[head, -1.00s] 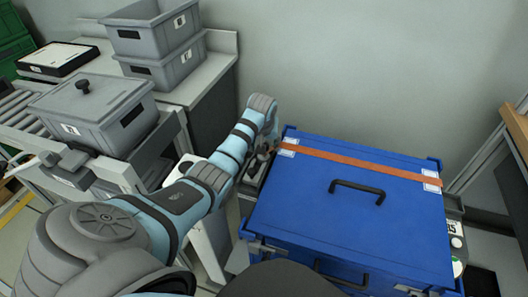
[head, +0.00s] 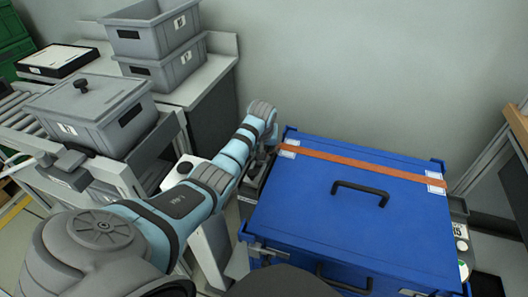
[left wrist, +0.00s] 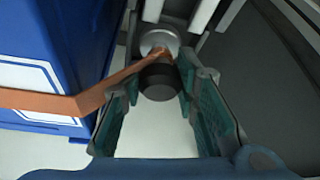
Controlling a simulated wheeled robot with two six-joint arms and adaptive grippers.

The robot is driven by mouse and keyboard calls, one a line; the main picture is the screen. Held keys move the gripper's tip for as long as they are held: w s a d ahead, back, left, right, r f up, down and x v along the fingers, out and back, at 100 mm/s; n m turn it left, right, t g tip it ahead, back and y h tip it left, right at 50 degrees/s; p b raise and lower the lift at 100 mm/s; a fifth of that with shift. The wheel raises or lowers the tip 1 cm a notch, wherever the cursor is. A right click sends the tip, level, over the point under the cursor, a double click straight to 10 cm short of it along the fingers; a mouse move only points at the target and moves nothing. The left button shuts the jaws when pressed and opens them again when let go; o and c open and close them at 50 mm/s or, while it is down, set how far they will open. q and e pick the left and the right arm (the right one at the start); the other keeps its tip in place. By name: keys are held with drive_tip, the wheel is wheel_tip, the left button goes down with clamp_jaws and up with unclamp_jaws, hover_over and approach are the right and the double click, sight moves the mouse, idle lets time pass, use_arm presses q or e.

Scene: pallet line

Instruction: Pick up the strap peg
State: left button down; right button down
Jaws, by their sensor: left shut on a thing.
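The strap peg (left wrist: 160,84) has a grey metal collar and a dark round end. It sits between the teal-padded fingers of my left gripper (left wrist: 160,72) in the left wrist view. The gripper is shut on it near the fingertips. The orange strap (left wrist: 112,92) runs from the blue crate (left wrist: 60,35) to the peg. In the head view the strap lies across the lid of the blue crate (head: 320,205), and my left gripper (head: 257,160) is at its left end, mostly hidden by my arm. The peg cannot be made out there. My right gripper is not in view.
A black handle (head: 360,190) stands on the crate lid. Grey bins (head: 160,70) stand on a bench at the back left, and a lidded grey bin (head: 95,110) is by the rollers. A wall closes off the back.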

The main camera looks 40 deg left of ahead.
use_arm(q)
drive_tip(key=shift+r, duration=0.15)
wheel_tip(320, 180, up, 8)
drive_tip(key=p, duration=0.3)
drive_tip(key=shift+w+a+p, duration=0.1)
drive_tip(key=shift+w+p, duration=0.05)
drive_tip(key=shift+p, duration=0.15)
wheel_tip(320, 180, up, 12)
drive_tip(key=p, duration=0.2)
drive_tip(key=shift+f+p, duration=0.2)
drive_tip(key=shift+p, duration=0.2)
